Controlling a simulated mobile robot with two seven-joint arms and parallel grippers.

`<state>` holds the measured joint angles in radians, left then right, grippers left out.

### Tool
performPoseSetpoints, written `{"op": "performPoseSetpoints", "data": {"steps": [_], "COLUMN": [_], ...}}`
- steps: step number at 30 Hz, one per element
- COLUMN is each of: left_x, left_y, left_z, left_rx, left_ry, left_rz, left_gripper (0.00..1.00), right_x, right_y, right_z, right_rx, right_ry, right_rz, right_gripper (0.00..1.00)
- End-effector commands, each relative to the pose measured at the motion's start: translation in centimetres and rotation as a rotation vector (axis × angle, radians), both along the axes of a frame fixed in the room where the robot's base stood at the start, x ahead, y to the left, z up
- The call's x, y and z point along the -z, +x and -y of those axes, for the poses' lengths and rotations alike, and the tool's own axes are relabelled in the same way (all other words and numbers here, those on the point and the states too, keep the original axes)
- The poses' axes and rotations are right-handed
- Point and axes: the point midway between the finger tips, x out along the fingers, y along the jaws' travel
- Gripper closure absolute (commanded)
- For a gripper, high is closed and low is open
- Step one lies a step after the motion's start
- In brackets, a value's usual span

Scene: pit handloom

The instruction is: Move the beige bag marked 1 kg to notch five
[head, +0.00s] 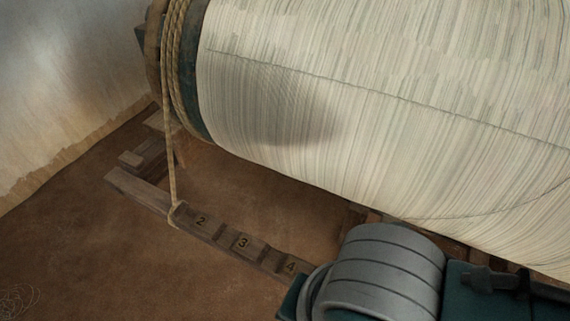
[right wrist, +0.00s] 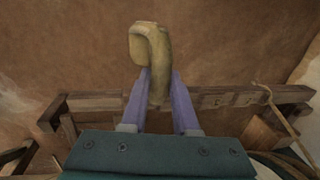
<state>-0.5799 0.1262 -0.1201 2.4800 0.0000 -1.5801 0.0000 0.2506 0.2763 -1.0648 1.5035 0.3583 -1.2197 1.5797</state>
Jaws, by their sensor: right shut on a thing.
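In the right wrist view my right gripper (right wrist: 160,75) is shut on a beige-yellow thing (right wrist: 148,42) with a curved, hook-like shape, taken to be the beige bag. No 1 kg mark shows on it. The notched wooden bar (head: 142,190) lies low in the head view, with notches numbered 2, 3 and 4. Notch five is not visible; my right arm covers the bar beyond 4. The bar also crosses the right wrist view (right wrist: 90,104), behind the fingers. In the head view the right fingers and the bag are hidden. My left gripper is not in view.
A large beam (head: 330,110) wound with pale warp threads hangs above the bar. A rope (head: 172,150) comes down from its left end and loops around the bar left of number 2.

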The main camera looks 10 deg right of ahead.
Motion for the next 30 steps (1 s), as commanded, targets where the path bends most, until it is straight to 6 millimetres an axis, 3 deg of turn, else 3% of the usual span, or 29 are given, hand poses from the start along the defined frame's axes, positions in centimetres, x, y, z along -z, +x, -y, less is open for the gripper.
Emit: {"op": "performPoseSetpoints", "data": {"steps": [30], "left_x": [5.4], "left_y": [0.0], "left_z": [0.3], "left_rx": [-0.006], "left_ry": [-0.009], "left_rz": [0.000], "left_gripper": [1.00], "right_x": [0.5], "right_y": [6.6], "right_z": [4.3], "right_rx": [0.000], "right_ry": [0.001], "right_rz": [0.007], "right_gripper": [1.00]}}
